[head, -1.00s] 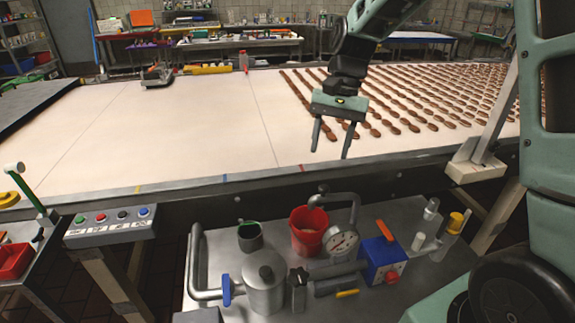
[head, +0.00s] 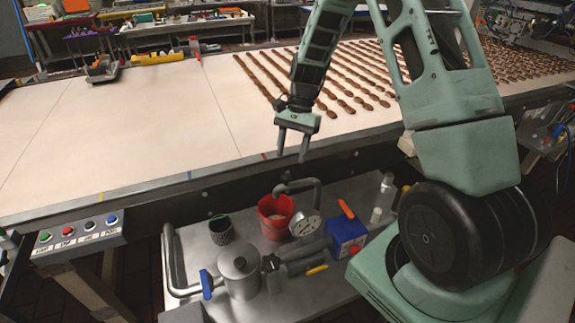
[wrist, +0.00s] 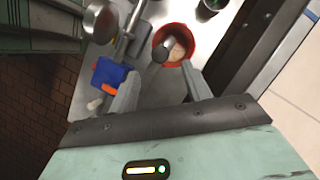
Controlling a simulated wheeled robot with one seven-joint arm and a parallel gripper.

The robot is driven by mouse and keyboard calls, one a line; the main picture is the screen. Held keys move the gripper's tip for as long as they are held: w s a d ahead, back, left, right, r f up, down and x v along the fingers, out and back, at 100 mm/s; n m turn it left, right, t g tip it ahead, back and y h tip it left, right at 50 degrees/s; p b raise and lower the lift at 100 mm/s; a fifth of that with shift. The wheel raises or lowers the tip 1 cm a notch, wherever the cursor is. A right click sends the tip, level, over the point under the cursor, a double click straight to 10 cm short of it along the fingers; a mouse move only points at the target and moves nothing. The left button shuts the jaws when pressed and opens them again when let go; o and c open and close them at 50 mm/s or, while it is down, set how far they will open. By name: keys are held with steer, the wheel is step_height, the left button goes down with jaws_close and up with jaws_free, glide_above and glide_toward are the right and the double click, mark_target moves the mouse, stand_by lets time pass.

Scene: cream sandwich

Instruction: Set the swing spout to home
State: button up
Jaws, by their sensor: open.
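The swing spout (head: 312,184) is a grey bent pipe on the metal cart. Its curved end reaches over the red bucket (head: 268,228), which holds something pale. In the wrist view the spout end (wrist: 163,50) shows as a dark rounded tip at the bucket's rim (wrist: 157,38). My gripper (head: 291,155) points down, open and empty, above the front edge of the conveyor and apart from the spout. In the wrist view its fingers (wrist: 160,80) stand either side of the space near the spout end. I see no home mark on the spout.
The conveyor (head: 120,140) runs behind the cart. A button panel (head: 82,232) stands at left.

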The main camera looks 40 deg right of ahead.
mark_target(286, 176)
steer(key=p+x, duration=0.1)
steer(key=x, duration=0.5)
steer(key=shift+c, duration=0.3)
jaws_close()
